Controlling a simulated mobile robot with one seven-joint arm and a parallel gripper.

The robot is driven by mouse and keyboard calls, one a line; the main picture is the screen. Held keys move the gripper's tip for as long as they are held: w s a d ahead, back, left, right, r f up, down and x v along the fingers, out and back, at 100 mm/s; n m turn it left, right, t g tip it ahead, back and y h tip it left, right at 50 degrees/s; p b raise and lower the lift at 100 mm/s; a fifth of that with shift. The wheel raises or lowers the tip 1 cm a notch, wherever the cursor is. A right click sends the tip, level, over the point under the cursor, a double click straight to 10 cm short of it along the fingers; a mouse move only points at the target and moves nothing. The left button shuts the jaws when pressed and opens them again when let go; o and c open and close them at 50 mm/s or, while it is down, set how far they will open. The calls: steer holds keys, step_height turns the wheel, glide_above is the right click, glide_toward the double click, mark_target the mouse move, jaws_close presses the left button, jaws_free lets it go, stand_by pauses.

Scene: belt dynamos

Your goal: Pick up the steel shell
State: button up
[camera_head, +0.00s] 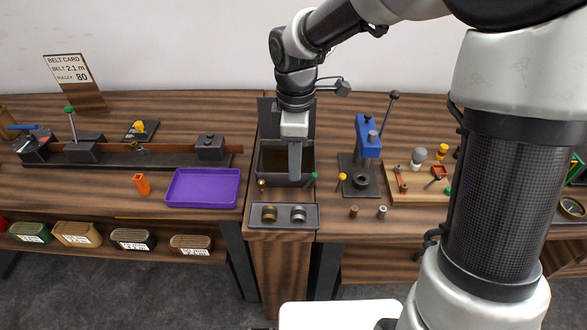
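A dark grey tray (284,226) lies at the front edge of the middle bench. It holds a silver-grey cylinder (298,213), which looks like the steel shell, and a brass-coloured cylinder (269,213) to its left. A smaller grey cylinder (382,212) stands on the bench to the right, beside a small brass-brown one (354,211). My gripper (295,178) points down over a dark open bin (270,178), behind the tray and apart from the cylinders. Its fingers overlap from this side, so their opening is hidden.
A blue press (368,140) with a lever stands right of the bin. A green-topped pin (314,176) and a yellow-topped pin (342,177) rise near the tray. A purple tray (203,187) lies left. A wooden parts board (415,196) lies right.

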steer(key=b, duration=0.1)
glide_above(299, 212)
steer(key=f, duration=1.1)
steer(key=shift+w+a+f, duration=0.15)
steer(key=shift+a+f, duration=0.2)
steer(key=shift+d+f, duration=0.15)
steer(key=shift+f, duration=1.2)
steer(key=shift+d+f, duration=0.15)
steer(key=shift+f, duration=1.2)
steer(key=shift+c, duration=0.2)
steer(key=c, duration=0.7)
